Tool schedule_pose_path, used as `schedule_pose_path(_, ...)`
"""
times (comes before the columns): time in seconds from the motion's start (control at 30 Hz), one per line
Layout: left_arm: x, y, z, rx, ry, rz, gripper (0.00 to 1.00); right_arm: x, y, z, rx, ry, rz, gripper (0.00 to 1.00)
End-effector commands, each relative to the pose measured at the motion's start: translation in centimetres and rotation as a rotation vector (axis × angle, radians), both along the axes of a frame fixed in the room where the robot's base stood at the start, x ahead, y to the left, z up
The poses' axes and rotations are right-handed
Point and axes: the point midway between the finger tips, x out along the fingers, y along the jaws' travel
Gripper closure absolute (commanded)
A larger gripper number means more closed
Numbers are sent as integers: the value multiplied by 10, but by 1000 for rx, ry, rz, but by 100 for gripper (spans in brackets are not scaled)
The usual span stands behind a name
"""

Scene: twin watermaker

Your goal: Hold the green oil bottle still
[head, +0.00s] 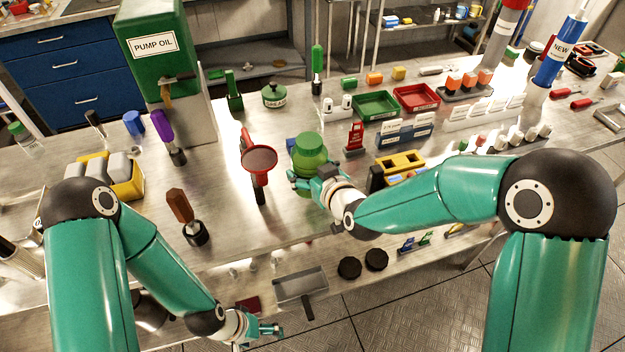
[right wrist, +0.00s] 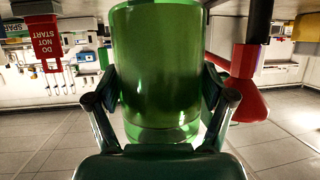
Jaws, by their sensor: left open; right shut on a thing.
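The green oil bottle (head: 309,150) stands near the middle of the steel bench in the head view. My right gripper (head: 304,183) is shut on it, low on its body. In the right wrist view the bottle (right wrist: 157,65) fills the middle, with the fingers of the right gripper (right wrist: 160,105) on both sides of it. The bottle's lower part is partly hidden by the gripper in the head view. My left gripper (head: 268,330) is open and empty, low in front of the bench edge.
A green pump oil tank (head: 155,50) stands behind left. Bench between funnel and brown-handled tool (head: 181,207) is clear.

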Motion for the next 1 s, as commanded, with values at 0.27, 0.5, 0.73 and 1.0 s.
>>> schedule_pose_path(0.27,0,0,4,0,0,0,15,0,0,-29,0,0,-1,100)
schedule_pose_path(0.5,0,0,4,0,0,0,15,0,0,-36,1,-4,-1,100)
schedule_pose_path(0.73,0,0,1,0,0,0,15,0,0,-39,1,-4,-2,100)
schedule_pose_path(1.0,0,0,2,0,0,0,15,0,-1,-39,0,0,-1,0)
